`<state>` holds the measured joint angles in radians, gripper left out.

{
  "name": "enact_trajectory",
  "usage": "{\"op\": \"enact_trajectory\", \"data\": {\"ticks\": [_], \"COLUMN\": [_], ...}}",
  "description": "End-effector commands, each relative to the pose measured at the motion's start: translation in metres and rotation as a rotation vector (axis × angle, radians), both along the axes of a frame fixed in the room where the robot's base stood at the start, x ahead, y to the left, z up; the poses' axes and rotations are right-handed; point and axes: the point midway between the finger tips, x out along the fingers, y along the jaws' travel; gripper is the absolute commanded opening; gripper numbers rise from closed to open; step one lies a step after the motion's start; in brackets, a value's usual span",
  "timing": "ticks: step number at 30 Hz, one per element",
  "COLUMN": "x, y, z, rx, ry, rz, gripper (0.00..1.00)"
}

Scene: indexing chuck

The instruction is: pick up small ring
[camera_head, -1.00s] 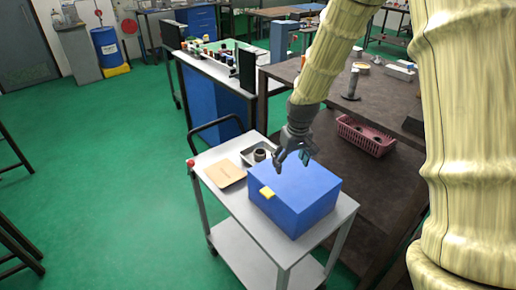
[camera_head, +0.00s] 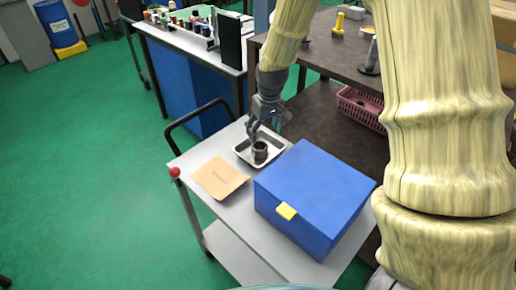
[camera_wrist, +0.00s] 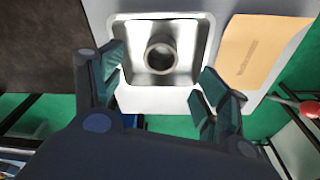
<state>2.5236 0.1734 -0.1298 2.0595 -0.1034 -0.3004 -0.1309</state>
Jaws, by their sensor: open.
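The small ring (camera_head: 260,151), a dark grey hollow cylinder, stands upright in a shallow metal tray (camera_head: 240,152) on the cart. In the wrist view the ring (camera_wrist: 161,66) shows from above inside the tray (camera_wrist: 128,97), near its middle. My gripper (camera_head: 262,132) is above the tray, close to the ring in the head view. In the wrist view my gripper (camera_wrist: 158,78) has its two fingers spread wide, one to each side of the ring's line, with nothing between them. The exact height above the ring is hard to tell.
A blue box (camera_head: 315,190) with a yellow latch stands on the cart in front of the tray. A brown envelope (camera_head: 219,178) lies left of it. The cart's black handle (camera_head: 198,117) rises behind. A dark workbench (camera_head: 325,45) with a pink basket (camera_head: 362,108) stands to the right.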

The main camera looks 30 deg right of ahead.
Motion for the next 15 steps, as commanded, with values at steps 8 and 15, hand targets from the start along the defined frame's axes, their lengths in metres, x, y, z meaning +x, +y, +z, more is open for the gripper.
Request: {"op": "enact_trajectory", "data": {"ticks": [8,15], "x": [0.007,0.01], "y": [0.002,0.003], "z": [-0.032,-0.046], "rx": [0.0,0.0], "ry": [0.004,0.002], "rz": [0.002,0.004], "gripper": [0.74,0.74]}}
